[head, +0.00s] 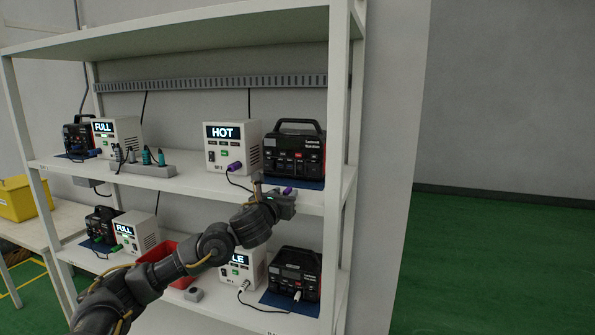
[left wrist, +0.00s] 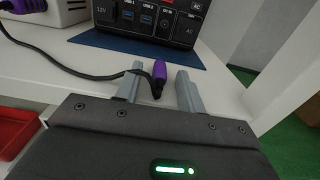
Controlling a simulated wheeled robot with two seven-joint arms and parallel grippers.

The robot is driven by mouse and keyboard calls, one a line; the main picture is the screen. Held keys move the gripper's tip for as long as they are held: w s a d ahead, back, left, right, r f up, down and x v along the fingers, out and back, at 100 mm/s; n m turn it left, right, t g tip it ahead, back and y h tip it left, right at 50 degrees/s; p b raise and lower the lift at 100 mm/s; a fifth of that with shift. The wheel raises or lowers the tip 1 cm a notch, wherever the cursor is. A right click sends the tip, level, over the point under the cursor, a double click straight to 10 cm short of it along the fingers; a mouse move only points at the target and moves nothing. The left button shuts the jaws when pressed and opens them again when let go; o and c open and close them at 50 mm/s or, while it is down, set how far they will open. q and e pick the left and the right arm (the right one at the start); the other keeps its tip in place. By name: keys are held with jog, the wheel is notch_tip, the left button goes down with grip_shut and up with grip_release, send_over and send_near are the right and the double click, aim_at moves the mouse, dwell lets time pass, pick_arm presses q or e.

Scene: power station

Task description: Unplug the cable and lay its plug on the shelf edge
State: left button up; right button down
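A black cable (left wrist: 62,67) runs from a purple connector on the white HOT charger (head: 232,145) over the upper shelf. Its purple plug (left wrist: 159,73) lies at the front of the shelf (left wrist: 225,88), apart from the sockets of the black power station (head: 294,152). The plug also shows in the head view (head: 288,190). My left gripper (left wrist: 159,90) is at the shelf's front edge, with one finger on each side of the plug. Gaps show between plug and fingers, so it is open. My right gripper is not in view.
A blue mat (left wrist: 110,42) lies under the power station. A rack post (head: 335,190) stands close to the right. A power strip (head: 147,170) is farther left on the shelf. A red bin (head: 172,250) and more units are on the lower shelf.

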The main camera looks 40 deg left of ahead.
pick_arm(q)
jog(key=b+v, duration=0.1)
jog(key=v, duration=0.9)
jog(key=shift+s+d, duration=0.2)
jog(key=shift+s, duration=0.15)
